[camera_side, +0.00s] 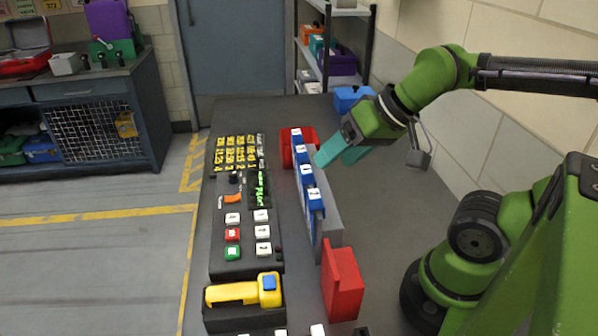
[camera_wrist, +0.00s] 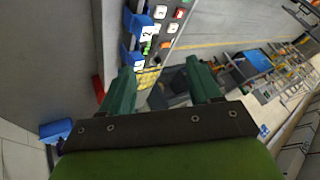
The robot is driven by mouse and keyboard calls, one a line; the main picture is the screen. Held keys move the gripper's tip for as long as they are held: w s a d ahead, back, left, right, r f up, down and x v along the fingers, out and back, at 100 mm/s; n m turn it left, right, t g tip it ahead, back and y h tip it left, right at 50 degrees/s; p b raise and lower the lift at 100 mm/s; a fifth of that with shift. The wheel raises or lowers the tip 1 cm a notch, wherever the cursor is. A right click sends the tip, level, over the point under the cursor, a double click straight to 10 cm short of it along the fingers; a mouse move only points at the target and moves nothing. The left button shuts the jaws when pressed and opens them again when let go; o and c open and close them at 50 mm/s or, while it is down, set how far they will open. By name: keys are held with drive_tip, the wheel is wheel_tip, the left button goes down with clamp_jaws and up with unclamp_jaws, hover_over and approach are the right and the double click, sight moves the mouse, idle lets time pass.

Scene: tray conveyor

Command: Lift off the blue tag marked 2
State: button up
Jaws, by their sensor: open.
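Several blue tags with white labels stand in a row along a grey rail (camera_side: 330,232) in the side view. The numbers are too small to read surely there. In the wrist view, a blue tag (camera_wrist: 136,24) at the upper left has a label that seems to read 2. Another blue tag (camera_wrist: 130,56) is below it, closer to the fingers. My gripper (camera_side: 335,156) is open and empty, with teal fingers just right of the row and apart from the tags as far as I can tell. Both fingers also show in the wrist view (camera_wrist: 158,67).
A black control panel (camera_side: 220,262) with buttons and a yellow handle (camera_side: 232,293) lies left of the rail. A red bin (camera_side: 310,134) is behind the row, and a red block (camera_side: 342,281) stands at the front.

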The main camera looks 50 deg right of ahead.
drive_tip(key=g+h, duration=0.1)
drive_tip(key=g, duration=0.4)
hover_over(316, 194)
wheel_tip(316, 194, up, 4)
drive_tip(key=m+g+h, duration=0.2)
drive_tip(key=m+g, duration=0.1)
drive_tip(key=m, duration=0.2)
drive_tip(key=f, duration=1.1)
drive_tip(key=shift+d+f, duration=0.2)
drive_tip(key=shift+f, duration=0.1)
drive_tip(key=shift+a+f, duration=0.1)
drive_tip(key=shift+f, duration=2.6)
drive_tip(key=shift+c, duration=0.4)
drive_tip(key=c, duration=1)
